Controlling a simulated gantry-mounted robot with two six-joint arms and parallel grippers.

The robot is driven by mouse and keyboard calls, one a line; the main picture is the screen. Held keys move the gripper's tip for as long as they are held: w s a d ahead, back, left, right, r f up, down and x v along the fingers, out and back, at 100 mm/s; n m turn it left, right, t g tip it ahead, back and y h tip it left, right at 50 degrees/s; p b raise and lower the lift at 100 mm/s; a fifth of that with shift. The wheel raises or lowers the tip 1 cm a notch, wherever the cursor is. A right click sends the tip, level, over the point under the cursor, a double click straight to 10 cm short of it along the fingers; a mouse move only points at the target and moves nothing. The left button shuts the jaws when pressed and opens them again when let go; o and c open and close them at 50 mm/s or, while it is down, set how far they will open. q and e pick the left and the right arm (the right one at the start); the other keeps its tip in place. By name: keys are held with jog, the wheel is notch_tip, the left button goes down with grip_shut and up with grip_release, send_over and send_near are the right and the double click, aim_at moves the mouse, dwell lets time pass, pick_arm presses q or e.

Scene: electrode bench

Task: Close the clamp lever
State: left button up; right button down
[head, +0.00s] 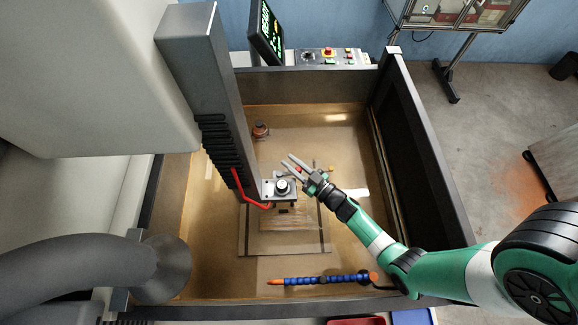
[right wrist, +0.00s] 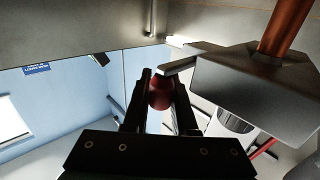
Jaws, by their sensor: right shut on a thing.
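The clamp head (head: 268,187) is a grey block with a round dark knob on top, at the foot of the dark column in the head view. The clamp lever ends in a red ball knob (head: 298,169), which also shows in the right wrist view (right wrist: 160,93). My right gripper (head: 293,165) reaches in from the right and is shut on the red knob, with one finger on each side of it. The lever's bar is partly hidden by the gripper. My left gripper is not in the head view.
The clamp head hangs over a plate in an open tank (head: 425,160) with dark walls. A blue segmented nozzle (head: 320,280) lies near the front wall. A red hose (head: 245,192) runs beside the column. An orange-brown round fitting (head: 261,130) stands behind. The tank's right floor is mostly clear.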

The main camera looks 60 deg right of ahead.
aim_at(300, 170)
dwell(0.3)
jog(key=c, duration=0.7)
grip_release()
jog(key=shift+s, duration=0.1)
jog(key=shift+s+r+p, duration=0.1)
jog(key=shift+s+p, duration=0.25)
jog(key=p+v, duration=0.2)
jog(key=v, duration=0.4)
jog(key=shift+s+a, duration=0.2)
jog(key=shift+s, duration=0.05)
